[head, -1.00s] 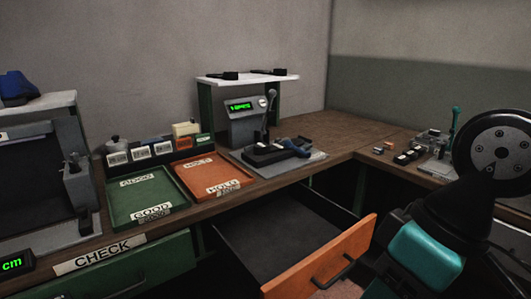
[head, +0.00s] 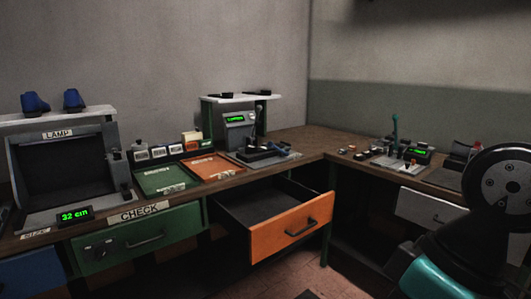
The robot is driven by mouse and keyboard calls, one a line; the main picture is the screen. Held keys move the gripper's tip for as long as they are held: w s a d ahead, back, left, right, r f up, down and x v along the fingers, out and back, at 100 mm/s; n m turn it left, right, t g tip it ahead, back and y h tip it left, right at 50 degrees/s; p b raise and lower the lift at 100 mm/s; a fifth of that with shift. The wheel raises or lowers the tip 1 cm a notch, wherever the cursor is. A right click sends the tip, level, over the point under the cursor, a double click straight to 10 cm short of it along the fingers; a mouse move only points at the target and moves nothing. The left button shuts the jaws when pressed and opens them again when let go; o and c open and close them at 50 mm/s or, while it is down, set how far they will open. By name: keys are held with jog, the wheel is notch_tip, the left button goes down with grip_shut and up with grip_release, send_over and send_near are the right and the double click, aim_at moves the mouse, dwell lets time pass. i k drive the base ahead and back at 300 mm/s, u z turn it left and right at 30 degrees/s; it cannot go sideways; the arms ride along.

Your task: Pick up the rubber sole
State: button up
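Two flat black pieces that look like rubber soles lie on the white shelf above the press; one is at the left (head: 222,96) and one at the right (head: 257,93). They are too small to make out well. The press (head: 241,122), with a green display and a lever, stands under this shelf. A dark flat piece (head: 262,152) lies on the press's grey base; I cannot tell what it is. Part of my arm shows at the lower right, but my gripper is out of view.
An orange drawer (head: 290,232) stands open below the bench (head: 300,139). A green tray (head: 163,180) and an orange tray (head: 212,167) sit left of the press. A lamp box (head: 62,168) is at the left. Small tools (head: 396,150) stand on the right bench.

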aim_at(250, 148)
jog(key=z, duration=0.5)
jog(key=i, duration=0.85)
jog(key=z, duration=0.5)
jog(key=i, duration=1.65)
jog(key=u, duration=1.45)
jog(key=i, duration=0.7)
jog(key=u, duration=0.75)
